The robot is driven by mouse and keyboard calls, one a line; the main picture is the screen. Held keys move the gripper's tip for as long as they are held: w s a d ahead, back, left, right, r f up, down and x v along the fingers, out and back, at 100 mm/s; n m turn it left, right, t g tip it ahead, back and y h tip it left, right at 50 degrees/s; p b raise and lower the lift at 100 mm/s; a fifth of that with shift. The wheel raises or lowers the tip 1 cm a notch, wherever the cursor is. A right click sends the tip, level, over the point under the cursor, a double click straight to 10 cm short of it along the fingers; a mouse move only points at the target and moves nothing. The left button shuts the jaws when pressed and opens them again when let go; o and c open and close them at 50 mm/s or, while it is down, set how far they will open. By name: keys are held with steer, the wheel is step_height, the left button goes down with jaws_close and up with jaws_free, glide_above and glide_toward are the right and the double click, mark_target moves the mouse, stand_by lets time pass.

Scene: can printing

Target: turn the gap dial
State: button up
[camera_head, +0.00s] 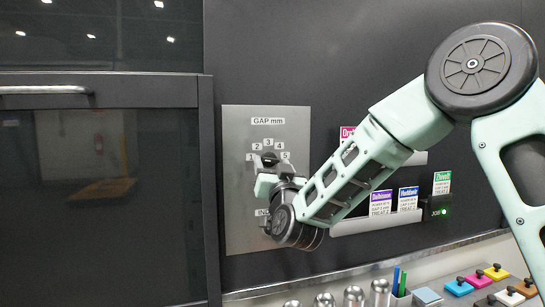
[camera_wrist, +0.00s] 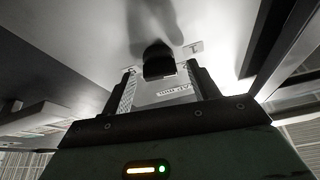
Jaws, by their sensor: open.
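The gap dial is a black knob (camera_head: 269,158) on a grey panel (camera_head: 240,190) labelled "GAP mm", with the numbers 1 to 5 in an arc above it. My gripper (camera_head: 268,180) is at the panel, just below and in front of the knob, and hides part of it. In the wrist view the dark knob (camera_wrist: 158,58) lies at the opening between my two fingers (camera_wrist: 160,72), which stand apart on either side. I cannot tell whether the fingers touch it. The number the dial points to is not clear.
A dark glass door with a handle (camera_head: 45,90) is left of the panel. Coloured cards (camera_head: 409,197) stand on a rack (camera_head: 380,222) at the right, beside a green-lit "JOB" box (camera_head: 437,209).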

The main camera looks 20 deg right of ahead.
steer(key=shift+w+r, duration=0.15)
steer(key=shift+w, duration=0.3)
steer(key=shift+c, duration=0.3)
steer(key=c, duration=0.9)
steer(key=shift+c, duration=0.2)
steer(key=shift+m+b, duration=0.3)
steer(key=shift+b, duration=0.1)
steer(key=shift+f+m+h+b, duration=0.25)
steer(key=shift+m+h+b, duration=0.4)
steer(key=shift+b, duration=0.25)
steer(key=m+h+b, duration=0.1)
steer(key=m+b, duration=0.2)
steer(key=shift+a+g, duration=0.1)
steer(key=shift+g, duration=0.3)
steer(key=m+b, duration=0.1)
steer(key=m+g+h+b, duration=0.1)
steer(key=m, duration=0.1)
steer(key=m+h+b, duration=0.1)
steer(key=m+b, duration=0.1)
steer(key=shift+r+m+g, duration=0.25)
steer(key=shift+g, duration=0.05)
steer(key=shift+r+m+h, duration=0.1)
steer(key=shift+m+h, duration=0.15)
steer(key=shift+m, duration=0.05)
